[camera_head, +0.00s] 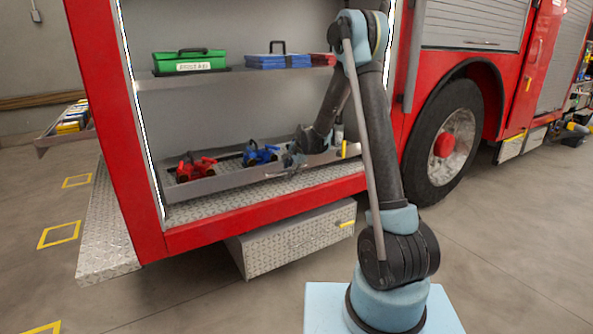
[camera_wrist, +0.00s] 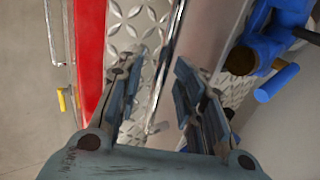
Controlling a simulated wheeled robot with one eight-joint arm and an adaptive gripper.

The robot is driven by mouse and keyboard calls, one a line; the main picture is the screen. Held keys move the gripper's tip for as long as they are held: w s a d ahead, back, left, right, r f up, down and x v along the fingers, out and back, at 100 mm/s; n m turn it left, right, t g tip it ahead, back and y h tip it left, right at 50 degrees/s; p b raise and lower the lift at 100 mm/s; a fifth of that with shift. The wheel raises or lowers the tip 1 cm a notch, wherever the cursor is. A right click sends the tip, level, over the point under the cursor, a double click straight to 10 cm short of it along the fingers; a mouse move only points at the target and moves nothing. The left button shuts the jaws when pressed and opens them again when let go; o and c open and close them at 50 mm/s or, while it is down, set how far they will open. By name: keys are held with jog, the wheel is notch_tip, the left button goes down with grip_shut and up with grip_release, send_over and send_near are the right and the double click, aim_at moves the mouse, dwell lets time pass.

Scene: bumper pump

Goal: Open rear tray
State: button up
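A long grey metal tray (camera_head: 235,184) sits low in the open truck compartment and holds a red tool (camera_head: 195,167) and a blue tool (camera_head: 261,154). My gripper (camera_head: 292,163) is at the tray's front edge, right of the blue tool. In the wrist view my gripper (camera_wrist: 163,75) is open, its fingers spread on either side of the tray's front rim (camera_wrist: 170,60); I cannot tell whether they touch it. A yellow handle (camera_head: 344,149) shows near the tray's right end. I cannot tell which tray is called the rear one.
A drawer (camera_head: 290,245) with a yellow handle (camera_head: 347,224) is below the red sill. A shelf above holds a green case (camera_head: 190,62) and a blue case (camera_head: 278,60). Another loaded tray (camera_head: 65,136) juts out at far left. A wheel (camera_head: 445,145) is to the right.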

jog(key=v, duration=1.1)
jog(key=shift+s+d+r, duration=0.15)
jog(key=shift+d+r, duration=0.05)
jog(key=shift+r, duration=0.15)
